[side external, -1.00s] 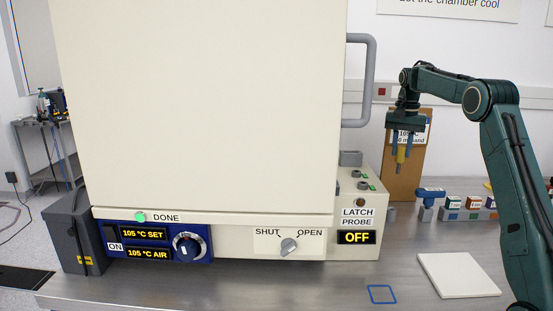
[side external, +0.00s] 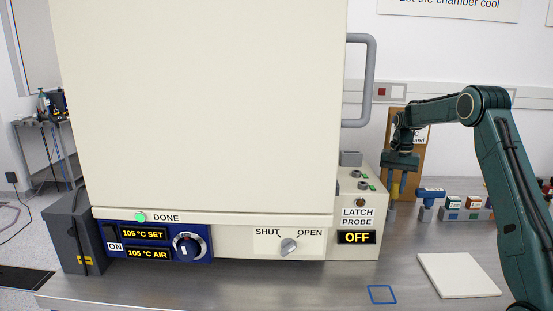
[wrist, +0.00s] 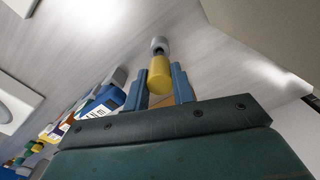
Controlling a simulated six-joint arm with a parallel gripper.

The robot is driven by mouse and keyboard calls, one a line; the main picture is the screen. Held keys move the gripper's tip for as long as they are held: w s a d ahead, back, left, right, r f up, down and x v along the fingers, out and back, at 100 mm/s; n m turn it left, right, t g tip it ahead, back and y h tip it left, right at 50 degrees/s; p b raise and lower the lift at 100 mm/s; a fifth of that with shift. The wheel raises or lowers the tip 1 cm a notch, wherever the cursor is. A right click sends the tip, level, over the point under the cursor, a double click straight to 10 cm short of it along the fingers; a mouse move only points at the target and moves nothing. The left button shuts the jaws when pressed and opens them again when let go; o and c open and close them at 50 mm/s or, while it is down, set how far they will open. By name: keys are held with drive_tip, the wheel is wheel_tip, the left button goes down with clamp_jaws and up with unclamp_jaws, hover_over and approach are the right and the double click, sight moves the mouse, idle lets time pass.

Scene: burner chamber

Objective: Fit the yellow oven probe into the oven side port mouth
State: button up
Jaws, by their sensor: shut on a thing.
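My gripper (side external: 396,178) is shut on the yellow oven probe (side external: 394,190), low beside the right side of the cream oven (side external: 200,110). In the wrist view the yellow probe (wrist: 160,76) sits between the two blue fingers of my gripper (wrist: 160,88). A grey rounded piece (wrist: 158,45) shows beyond its far end; I cannot tell whether it belongs to the probe. The oven side port mouth cannot be made out; the oven's right face is turned from the side camera. The probe readout (side external: 357,237) shows OFF.
A brown board (side external: 376,155) stands behind my gripper. A blue-topped item (side external: 431,193) and a rack of small boxes (side external: 466,210) stand to the right. A white plate (side external: 458,275) and a blue square outline (side external: 382,294) lie on the bench, with bare metal between them.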

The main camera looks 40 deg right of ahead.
sight(394, 195)
drive_tip(key=shift+f, duration=1.9)
drive_tip(key=shift+f, duration=0.25)
drive_tip(key=o, duration=1)
drive_tip(key=shift+r, duration=0.15)
wheel_tip(394, 195, up, 14)
drive_tip(key=shift+f, duration=0.2)
